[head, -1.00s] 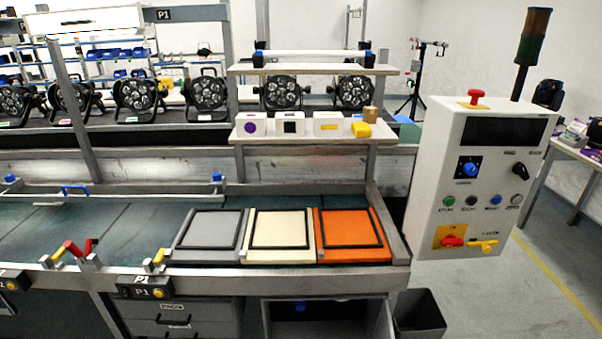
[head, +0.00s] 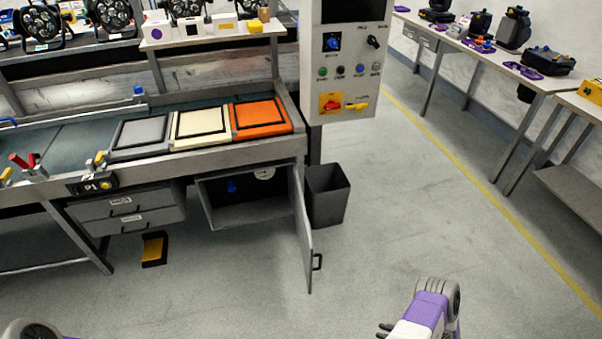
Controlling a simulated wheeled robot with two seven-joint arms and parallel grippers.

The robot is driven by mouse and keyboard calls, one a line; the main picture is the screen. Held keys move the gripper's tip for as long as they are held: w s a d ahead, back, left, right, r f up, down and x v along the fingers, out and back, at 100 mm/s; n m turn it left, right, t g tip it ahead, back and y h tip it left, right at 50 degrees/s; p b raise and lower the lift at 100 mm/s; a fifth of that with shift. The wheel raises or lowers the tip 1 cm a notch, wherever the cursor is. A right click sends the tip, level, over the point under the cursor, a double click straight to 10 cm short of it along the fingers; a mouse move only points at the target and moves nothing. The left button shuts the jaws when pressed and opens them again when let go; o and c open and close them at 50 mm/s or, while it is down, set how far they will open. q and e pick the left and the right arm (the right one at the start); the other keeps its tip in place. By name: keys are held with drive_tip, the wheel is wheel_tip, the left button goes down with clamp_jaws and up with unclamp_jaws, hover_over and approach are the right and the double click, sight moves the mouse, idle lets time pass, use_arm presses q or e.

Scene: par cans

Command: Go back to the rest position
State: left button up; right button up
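My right arm shows at the bottom right of the head view, over bare floor. The dark fingertips of my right gripper (head: 384,330) point left at the bottom edge. They are small and partly cut off, so I cannot tell whether they are open or shut. Nothing shows between them. Only a grey joint and a bit of purple of my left arm show in the bottom left corner. My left gripper is out of view. Both arms are well clear of the workbench (head: 210,158).
Under the bench, a cabinet door (head: 301,225) stands open into the room. A black bin (head: 327,195) stands beside it, below the control panel (head: 342,75). A yellow-and-black pedal (head: 154,249) lies on the floor. Side tables (head: 480,62) line the right wall. The middle floor is clear.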

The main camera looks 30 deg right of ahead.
drive_tip(key=w+a+r+m+g+h+p, duration=0.1)
drive_tip(key=w+a+r+m+h+p, duration=0.2)
drive_tip(key=w, duration=0.7)
drive_tip(key=w+a+r+m+h+p, duration=0.1)
drive_tip(key=w+a+r+m+h, duration=0.3)
drive_tip(key=w, duration=0.7)
drive_tip(key=s+a+r+m+g+y+p, duration=0.1)
drive_tip(key=a+r+g, duration=0.2)
drive_tip(key=a, duration=0.5)
drive_tip(key=s+a+r+m+g+y+p, duration=0.1)
drive_tip(key=a+r+g, duration=0.15)
drive_tip(key=a, duration=0.65)
use_arm(q)
wheel_tip(320, 180, up, 8)
drive_tip(key=w+p, duration=0.1)
use_arm(e)
drive_tip(key=s+a+r+g+y, duration=0.1)
drive_tip(key=s+a+r+g, duration=0.3)
drive_tip(key=s+a+r, duration=0.3)
drive_tip(key=s+a, duration=0.3)
drive_tip(key=shift+s+a+y, duration=0.2)
drive_tip(key=shift+a+y, duration=0.1)
drive_tip(key=shift+y, duration=0.1)
use_arm(q)
drive_tip(key=shift+f, duration=0.1)
